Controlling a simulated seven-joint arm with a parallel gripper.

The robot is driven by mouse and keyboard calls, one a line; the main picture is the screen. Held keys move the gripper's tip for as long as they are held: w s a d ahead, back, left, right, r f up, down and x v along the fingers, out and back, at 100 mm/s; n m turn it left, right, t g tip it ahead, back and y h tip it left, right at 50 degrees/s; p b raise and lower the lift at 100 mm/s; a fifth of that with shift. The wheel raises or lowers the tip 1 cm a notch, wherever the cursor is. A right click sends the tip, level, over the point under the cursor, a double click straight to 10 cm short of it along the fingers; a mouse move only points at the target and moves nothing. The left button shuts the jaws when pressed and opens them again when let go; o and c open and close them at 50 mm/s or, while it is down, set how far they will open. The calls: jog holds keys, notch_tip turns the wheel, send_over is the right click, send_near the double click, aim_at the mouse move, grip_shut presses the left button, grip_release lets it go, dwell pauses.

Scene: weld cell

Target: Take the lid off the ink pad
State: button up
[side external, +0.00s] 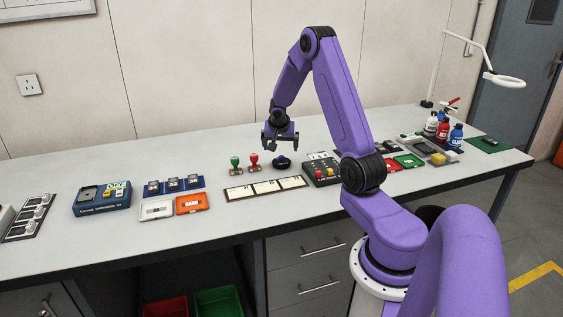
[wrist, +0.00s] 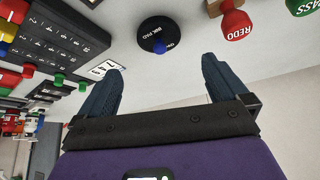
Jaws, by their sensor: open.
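The ink pad (side external: 283,162) is a round black pad with a lid that has a blue knob on top. It sits on the bench in the middle of the side view. The wrist view shows the lid (wrist: 149,32) on it, with "INK PAD" lettering and the blue knob (wrist: 159,46). My gripper (side external: 280,142) is above the ink pad, apart from it. In the wrist view my gripper (wrist: 163,85) is open with nothing between its fingers, and the ink pad is beyond the fingertips.
Green and red stamps (side external: 245,162) stand just left of the pad. A keypad box (side external: 322,170) stands to its right. A panel with white cards (side external: 265,188) lies in front. Bottles (side external: 443,130) stand at the far right. Clear bench lies behind the pad.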

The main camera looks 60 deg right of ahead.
aim_at(281, 157)
jog(key=shift+x, duration=3.8)
jog(key=shift+a, duration=0.1)
jog(key=c, duration=1.1)
